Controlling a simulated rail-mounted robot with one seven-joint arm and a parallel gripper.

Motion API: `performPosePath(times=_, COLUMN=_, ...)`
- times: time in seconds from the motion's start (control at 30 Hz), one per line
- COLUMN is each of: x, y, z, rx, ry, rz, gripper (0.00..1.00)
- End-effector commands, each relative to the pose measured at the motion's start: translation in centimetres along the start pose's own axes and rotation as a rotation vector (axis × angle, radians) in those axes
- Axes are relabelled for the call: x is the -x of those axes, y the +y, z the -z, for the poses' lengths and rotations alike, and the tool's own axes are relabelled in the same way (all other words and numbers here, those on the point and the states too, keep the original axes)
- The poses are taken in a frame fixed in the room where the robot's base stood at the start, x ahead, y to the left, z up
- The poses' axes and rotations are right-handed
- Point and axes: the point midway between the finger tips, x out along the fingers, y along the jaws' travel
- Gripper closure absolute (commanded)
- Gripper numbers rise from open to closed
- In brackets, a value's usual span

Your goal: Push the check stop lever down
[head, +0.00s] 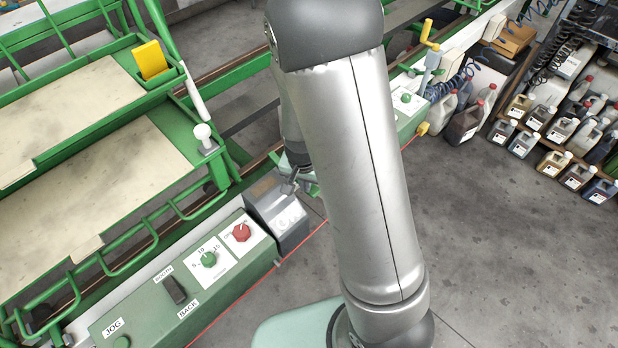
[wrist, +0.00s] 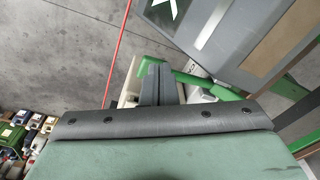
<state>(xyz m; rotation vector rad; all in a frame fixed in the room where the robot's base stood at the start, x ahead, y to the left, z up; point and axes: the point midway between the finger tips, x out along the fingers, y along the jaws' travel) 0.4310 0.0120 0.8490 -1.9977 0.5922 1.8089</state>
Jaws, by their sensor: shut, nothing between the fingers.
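My gripper (wrist: 156,84) is shut and empty, its dark fingers together in the wrist view. In the head view, it (head: 290,184) is partly hidden behind my arm, just above and behind the grey control box (head: 262,200). In the wrist view, a green bar (wrist: 205,84) runs right from beside the fingertips. I cannot tell whether it is the check stop lever or whether the fingers touch it. The grey box (wrist: 222,38) fills the upper right of that view, with part of a lettered plate on it.
A green control panel (head: 150,315) with a red knob (head: 241,232) and a green knob (head: 209,259) adjoins the box. A green machine frame (head: 205,165) stands behind. Several jugs (head: 545,118) stand at upper right. The grey floor (head: 500,260) at right is clear.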

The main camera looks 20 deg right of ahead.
Motion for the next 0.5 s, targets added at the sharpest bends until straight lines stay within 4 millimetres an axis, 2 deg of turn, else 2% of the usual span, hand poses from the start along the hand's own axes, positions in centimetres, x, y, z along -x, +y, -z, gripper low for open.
performPosePath(times=0.5, x=12.0, y=-0.1, z=0.1, rx=0.001, ry=0.004, rz=0.007, gripper=1.0)
